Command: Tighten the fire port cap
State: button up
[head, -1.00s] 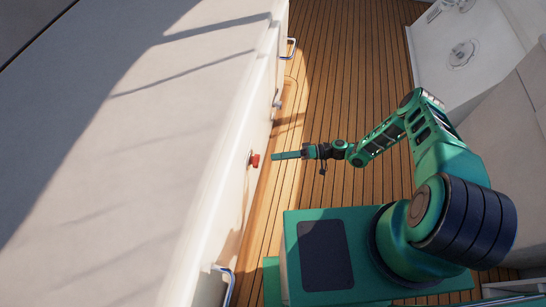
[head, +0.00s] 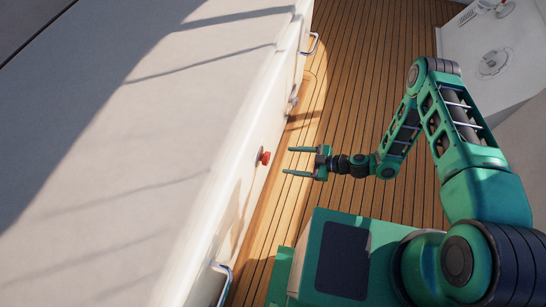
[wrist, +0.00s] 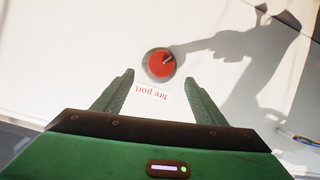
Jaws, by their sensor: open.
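The fire port cap is a small red knob (head: 264,157) on the side of the white panel in the head view. In the wrist view the red cap (wrist: 161,65) sits in a grey round ring, with a thin bar across its upper right part. A label reading "fire port" (wrist: 151,93) shows upside down just below it. My gripper (head: 287,161) is open and empty, a short way to the right of the cap, its fingers pointing at it. In the wrist view my gripper (wrist: 161,83) has one finger on each side below the cap, touching nothing.
The white panel (head: 230,187) carries a metal handle (head: 312,44) at the far end and another (head: 222,283) at the near end. A small grey fitting (head: 293,101) sits beyond the cap. Wooden decking (head: 350,80) lies clear beside the panel.

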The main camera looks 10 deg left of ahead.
aim_at(265, 158)
jog(key=x, duration=0.9)
jog(key=shift+a+f, duration=0.2)
jog(key=shift+a, duration=0.15)
jog(key=shift+c, duration=0.4)
